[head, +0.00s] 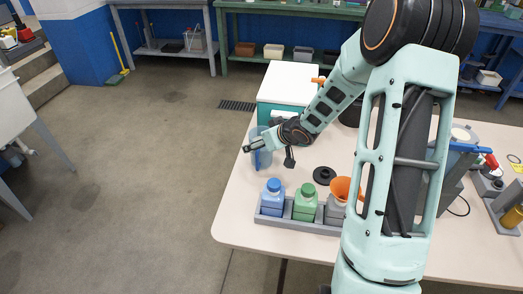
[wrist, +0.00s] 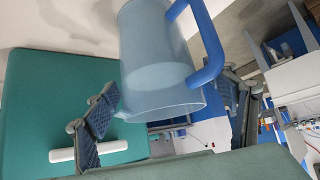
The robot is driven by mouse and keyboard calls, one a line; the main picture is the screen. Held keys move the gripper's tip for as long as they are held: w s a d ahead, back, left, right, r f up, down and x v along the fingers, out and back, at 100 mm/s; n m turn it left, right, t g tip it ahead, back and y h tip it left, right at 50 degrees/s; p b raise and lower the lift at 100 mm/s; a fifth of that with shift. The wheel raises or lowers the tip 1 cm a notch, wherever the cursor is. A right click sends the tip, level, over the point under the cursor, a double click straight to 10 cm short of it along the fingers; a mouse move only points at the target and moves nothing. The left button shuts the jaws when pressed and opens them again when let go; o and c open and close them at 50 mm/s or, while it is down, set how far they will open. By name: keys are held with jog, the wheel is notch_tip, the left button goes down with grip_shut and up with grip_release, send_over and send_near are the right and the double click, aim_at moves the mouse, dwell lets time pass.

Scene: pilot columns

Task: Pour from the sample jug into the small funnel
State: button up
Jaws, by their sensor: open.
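The sample jug (head: 262,158) is translucent pale blue and stands near the table's left edge, partly hidden by my gripper (head: 257,144) in the head view. In the wrist view the jug (wrist: 155,62) and its blue handle (wrist: 207,48) show large. My gripper (wrist: 168,108) is open there, with one finger on each side of the jug; whether either touches it I cannot tell. An orange funnel (head: 342,187) sits at the right end of the grey rack (head: 290,222), partly hidden by my arm.
A blue bottle (head: 273,191) and a green bottle (head: 305,203) stand in the rack. A black disc (head: 324,175) lies behind it. A teal box with a white top (head: 290,80) stands beyond my gripper. My arm hides the table's middle. Floor is open to the left.

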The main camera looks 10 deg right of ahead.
jog(key=shift+c, duration=0.7)
jog(key=c, duration=1.3)
jog(key=shift+r, duration=0.15)
